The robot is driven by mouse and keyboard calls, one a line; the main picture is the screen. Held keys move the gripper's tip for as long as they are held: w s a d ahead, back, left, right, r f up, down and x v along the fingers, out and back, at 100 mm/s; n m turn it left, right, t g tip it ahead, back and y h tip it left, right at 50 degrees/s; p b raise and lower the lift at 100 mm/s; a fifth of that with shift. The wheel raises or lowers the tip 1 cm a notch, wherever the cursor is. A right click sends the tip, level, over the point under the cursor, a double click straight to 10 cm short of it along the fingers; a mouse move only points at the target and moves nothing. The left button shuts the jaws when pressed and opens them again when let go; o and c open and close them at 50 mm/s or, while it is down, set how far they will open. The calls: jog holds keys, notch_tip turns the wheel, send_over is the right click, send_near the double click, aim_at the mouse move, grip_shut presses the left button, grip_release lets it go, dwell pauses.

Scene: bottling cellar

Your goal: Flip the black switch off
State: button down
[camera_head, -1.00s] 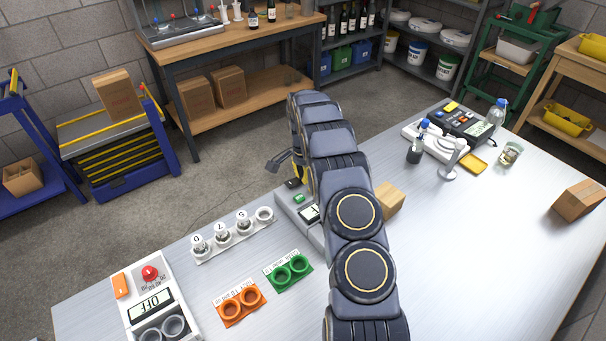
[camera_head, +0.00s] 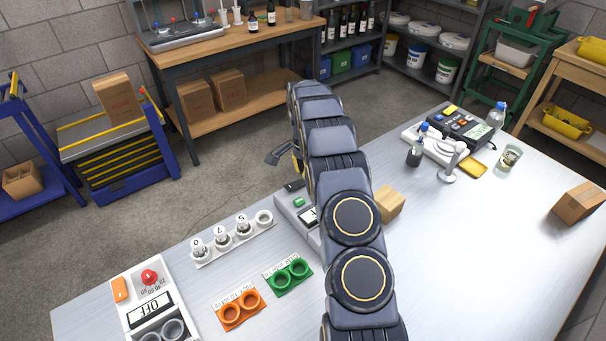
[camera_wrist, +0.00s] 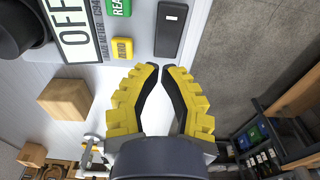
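The black switch (camera_wrist: 171,29) is a dark rocker with a small white mark, set in the pale face of a meter. In the head view the switch (camera_head: 294,186) shows small at the meter's far left end. The meter's display (camera_wrist: 68,28) reads OFF in the wrist view. My gripper (camera_wrist: 160,68) has yellow ribbed fingers with dark pads. Its tips come together just below the switch in the wrist picture, with a visible gap between tips and switch. The fingers hold nothing. In the head view my arm hides most of the meter and the fingers.
A green button (camera_wrist: 119,7) and a yellow button (camera_wrist: 122,48) sit beside the switch. A cardboard box (camera_head: 389,204) stands right of my arm. White, orange (camera_head: 240,311) and green holders (camera_head: 288,275) lie to the left. The right tabletop is largely clear.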

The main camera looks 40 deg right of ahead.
notch_tip(320, 180, up, 12)
jog(key=d, duration=0.2)
jog(key=shift+r, duration=0.1)
dwell(0.3)
